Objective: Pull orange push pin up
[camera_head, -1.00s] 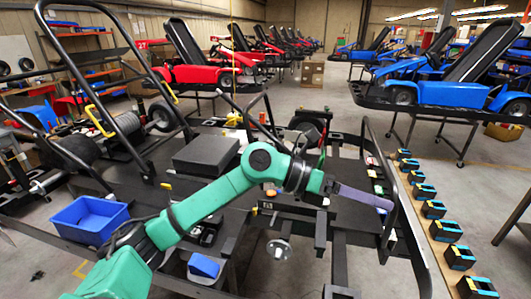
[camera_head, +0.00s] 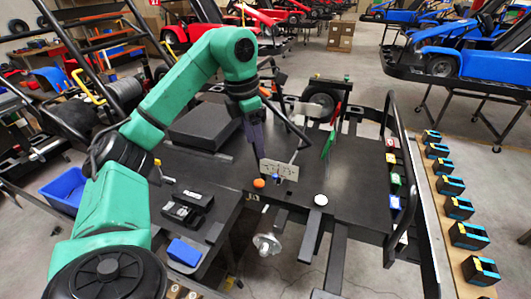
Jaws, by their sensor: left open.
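The orange push pin (camera_head: 259,183) shows as a small round orange cap on the black kart frame (camera_head: 225,182), near the middle of the view. My left gripper (camera_head: 257,176) points down with its dark purple fingers just above and at the pin's cap. It is open. One finger largely hides the other, so I cannot tell whether the fingers straddle the cap or touch it. My right gripper is not in view.
A grey plate with holes (camera_head: 280,169) stands right beside the pin. A white round cap (camera_head: 320,200) sits to the right. A black box (camera_head: 202,128) lies behind. A blue bin (camera_head: 66,190) is at left. A bent black bar (camera_head: 404,170) rises at right.

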